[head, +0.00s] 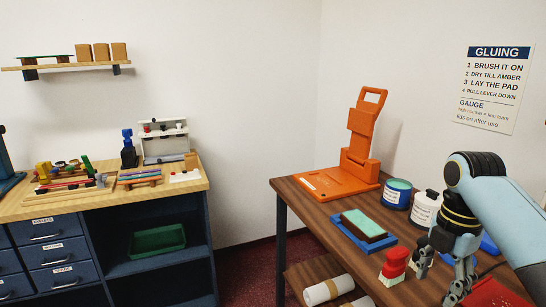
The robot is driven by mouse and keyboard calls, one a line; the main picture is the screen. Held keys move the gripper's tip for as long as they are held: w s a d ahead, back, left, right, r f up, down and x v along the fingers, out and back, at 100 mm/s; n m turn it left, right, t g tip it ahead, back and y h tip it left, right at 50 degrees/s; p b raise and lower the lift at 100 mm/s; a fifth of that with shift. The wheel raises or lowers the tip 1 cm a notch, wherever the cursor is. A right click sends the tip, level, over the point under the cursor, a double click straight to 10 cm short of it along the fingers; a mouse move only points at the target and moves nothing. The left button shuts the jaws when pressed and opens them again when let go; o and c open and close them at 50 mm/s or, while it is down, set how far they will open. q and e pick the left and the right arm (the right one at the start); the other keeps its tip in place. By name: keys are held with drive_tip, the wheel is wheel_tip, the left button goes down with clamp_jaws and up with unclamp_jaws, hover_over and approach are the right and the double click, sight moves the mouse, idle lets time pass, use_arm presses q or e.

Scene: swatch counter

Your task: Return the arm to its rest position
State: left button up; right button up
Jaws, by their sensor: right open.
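My right arm comes in from the right edge. My right gripper (452,284) points down over the right part of the brown table (318,216). It is open, and I see nothing between its fingers. It is close beside a red-topped block with a pale base (393,266), to the right of it. My left gripper is not in view.
An orange lever press (336,187) stands at the table's back. A blue tray (348,236) holds a teal-topped pad (364,222). A blue can (397,193) and a white jar (426,208) stand near my arm. A red item (492,293) lies front right.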

drive_tip(key=s+a+f+m+t, duration=0.1)
drive_tip(key=s+f+m, duration=0.1)
drive_tip(key=s+m, duration=0.35)
drive_tip(key=s+a+f+m+t, duration=0.1)
drive_tip(key=s+f+m, duration=0.1)
drive_tip(key=s+m, duration=0.4)
drive_tip(key=s+a+r+m+t+h, duration=0.1)
drive_tip(key=s+r+m, duration=0.2)
drive_tip(key=s+m, duration=0.3)
drive_tip(key=s+r+m+t, duration=0.1)
drive_tip(key=s+r+m, duration=0.25)
drive_tip(key=s, duration=0.45)
drive_tip(key=s+d+f+g+b, duration=0.15)
drive_tip(key=f+b, duration=0.25)
drive_tip(key=f, duration=1.5)
drive_tip(key=s+d+f+b, duration=0.1)
drive_tip(key=s+f+b, duration=0.3)
drive_tip(key=f, duration=1.5)
use_arm(q)
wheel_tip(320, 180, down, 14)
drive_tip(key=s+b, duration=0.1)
drive_tip(key=b, duration=0.5)
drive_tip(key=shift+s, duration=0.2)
use_arm(e)
drive_tip(key=s+f+m+g, duration=0.1)
drive_tip(key=s+f, duration=1.4)
drive_tip(key=f, duration=0.4)
drive_tip(key=shift+s+d, duration=0.3)
